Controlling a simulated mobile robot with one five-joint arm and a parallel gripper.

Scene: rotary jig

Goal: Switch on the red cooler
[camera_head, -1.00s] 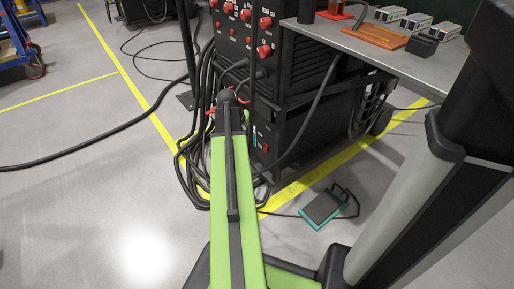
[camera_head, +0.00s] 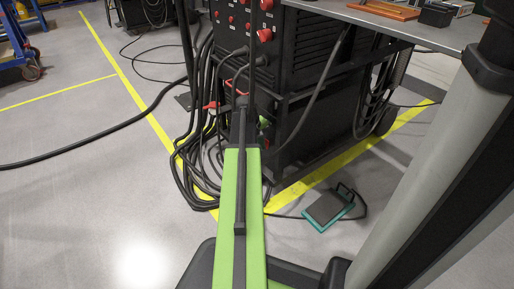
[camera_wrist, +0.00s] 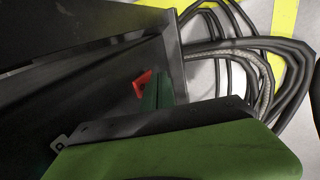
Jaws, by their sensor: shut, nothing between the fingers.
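The black cooler unit (camera_head: 310,125) forms the lower part of the black machine cabinet in the head view. In the wrist view, its dark front panel (camera_wrist: 70,100) fills the left side. A small red switch-like part (camera_wrist: 142,83) shows on that panel; I cannot tell whether it is on or off. My gripper (camera_wrist: 158,92) is shut and empty, its dark green fingers close to the right of the red part. I cannot tell if they touch. In the head view my gripper is mostly hidden behind my green and black arm.
Black cables (camera_head: 195,150) hang and coil left of the cabinet. A workbench (camera_head: 385,18) overhangs at upper right. A foot pedal (camera_head: 328,207) lies on the floor at right. Red knobs (camera_head: 264,35) sit on the upper panel. The left floor is mostly open.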

